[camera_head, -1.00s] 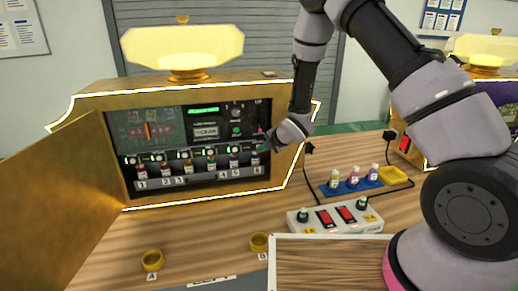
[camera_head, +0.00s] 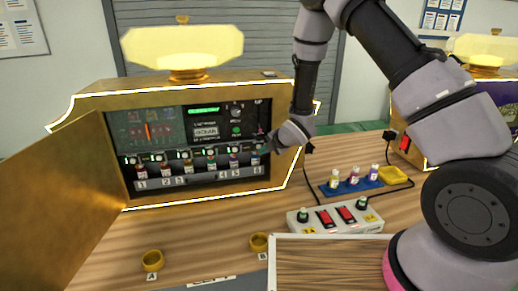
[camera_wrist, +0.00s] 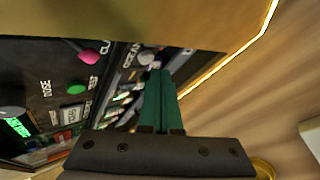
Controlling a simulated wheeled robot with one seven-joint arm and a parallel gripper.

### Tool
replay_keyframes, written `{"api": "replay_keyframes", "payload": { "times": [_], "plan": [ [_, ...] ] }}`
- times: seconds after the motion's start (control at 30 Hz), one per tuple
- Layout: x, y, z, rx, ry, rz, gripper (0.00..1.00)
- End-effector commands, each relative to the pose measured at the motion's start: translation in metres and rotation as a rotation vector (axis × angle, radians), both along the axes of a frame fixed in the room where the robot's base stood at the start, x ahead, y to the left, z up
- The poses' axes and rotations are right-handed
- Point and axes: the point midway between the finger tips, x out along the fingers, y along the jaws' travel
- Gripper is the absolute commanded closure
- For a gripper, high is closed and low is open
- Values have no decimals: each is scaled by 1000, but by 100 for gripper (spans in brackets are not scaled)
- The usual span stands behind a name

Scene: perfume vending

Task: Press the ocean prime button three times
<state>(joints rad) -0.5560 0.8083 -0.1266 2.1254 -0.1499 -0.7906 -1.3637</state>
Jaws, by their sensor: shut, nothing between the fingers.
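The gold vending cabinet (camera_head: 90,105) stands open on the wooden table, showing a dark control panel (camera_head: 152,128). In the wrist view a label starting with "OCEAN" (camera_wrist: 131,56) is beside a round greyish button (camera_wrist: 146,59); the rest of the label is hidden or unreadable. My gripper (camera_wrist: 158,72) has its green fingers shut and empty, with the tips right by that button. I cannot tell whether they touch it. In the head view my gripper (camera_head: 269,146) is at the panel's right edge, near slot 6.
The cabinet door (camera_head: 65,200) stands open at left. A row of numbered bottles (camera_head: 186,167) sits inside. A pink knob (camera_wrist: 88,54) and a green button (camera_wrist: 77,88) are near my fingers.

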Motion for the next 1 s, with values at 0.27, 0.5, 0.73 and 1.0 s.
{"api": "replay_keyframes", "payload": {
  "times": [0.27, 0.5, 0.73, 1.0],
  "plan": [
    [-2, 0, 0, 0, 0, 0, 100],
    [-23, -6, 0, -1, 2, 0, 100],
    [-43, -12, 0, 0, 1, 1, 100],
    [-48, -14, 0, 0, 0, 0, 100]
  ]
}}
